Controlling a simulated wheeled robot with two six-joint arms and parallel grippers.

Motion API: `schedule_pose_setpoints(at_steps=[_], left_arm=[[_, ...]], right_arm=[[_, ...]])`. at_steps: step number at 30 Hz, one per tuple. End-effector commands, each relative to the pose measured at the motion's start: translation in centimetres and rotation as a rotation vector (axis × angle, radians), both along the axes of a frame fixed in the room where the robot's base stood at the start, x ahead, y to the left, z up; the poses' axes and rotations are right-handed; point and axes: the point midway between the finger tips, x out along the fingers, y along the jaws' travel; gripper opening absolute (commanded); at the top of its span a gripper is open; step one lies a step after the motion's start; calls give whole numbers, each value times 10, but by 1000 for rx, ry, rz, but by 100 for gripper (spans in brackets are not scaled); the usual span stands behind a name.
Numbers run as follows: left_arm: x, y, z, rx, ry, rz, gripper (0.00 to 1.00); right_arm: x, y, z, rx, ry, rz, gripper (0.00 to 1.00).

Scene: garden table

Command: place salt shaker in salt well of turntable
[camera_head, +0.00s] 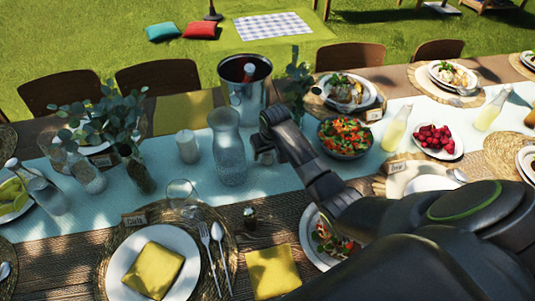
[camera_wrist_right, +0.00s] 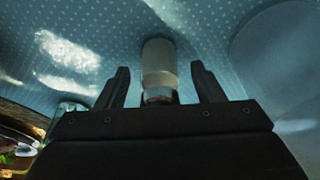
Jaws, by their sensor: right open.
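My right gripper (camera_head: 262,150) reaches in from the right over the blue runner, just right of the glass carafe (camera_head: 228,150). In the right wrist view my right gripper (camera_wrist_right: 160,67) is open. A pale cylinder with a metallic band, apparently the salt shaker (camera_wrist_right: 158,58), shows between its fingers, with gaps on both sides. In the head view the gripper largely hides that spot. A small dark-topped shaker (camera_head: 250,217) stands nearer the front, above the yellow napkin. I cannot make out the turntable or its salt well. My left gripper is not in view.
A metal ice bucket (camera_head: 245,90) with a bottle stands behind the gripper. A white candle (camera_head: 187,146) is left of the carafe. A salad bowl (camera_head: 345,150) is to the right. A wine glass (camera_head: 181,196) stands in front. The runner (camera_head: 205,180) has some clear room.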

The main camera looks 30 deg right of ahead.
Motion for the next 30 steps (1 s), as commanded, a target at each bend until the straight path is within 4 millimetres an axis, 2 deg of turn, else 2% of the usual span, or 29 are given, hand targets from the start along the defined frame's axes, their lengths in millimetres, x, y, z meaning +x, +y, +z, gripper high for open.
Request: schedule_pose_setpoints(at_steps=[5, 6, 17, 25, 30], left_arm=[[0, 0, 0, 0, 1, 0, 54], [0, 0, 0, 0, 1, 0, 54], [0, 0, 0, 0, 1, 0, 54], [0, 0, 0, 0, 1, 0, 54], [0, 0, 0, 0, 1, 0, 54]], right_arm=[[0, 0, 0, 0, -1, 0, 61], [0, 0, 0, 0, -1, 0, 59], [0, 0, 0, 0, 0, 0, 12], [1, 0, 4, 0, -2, 0, 11], [1, 0, 28, -1, -6, 0, 11]])
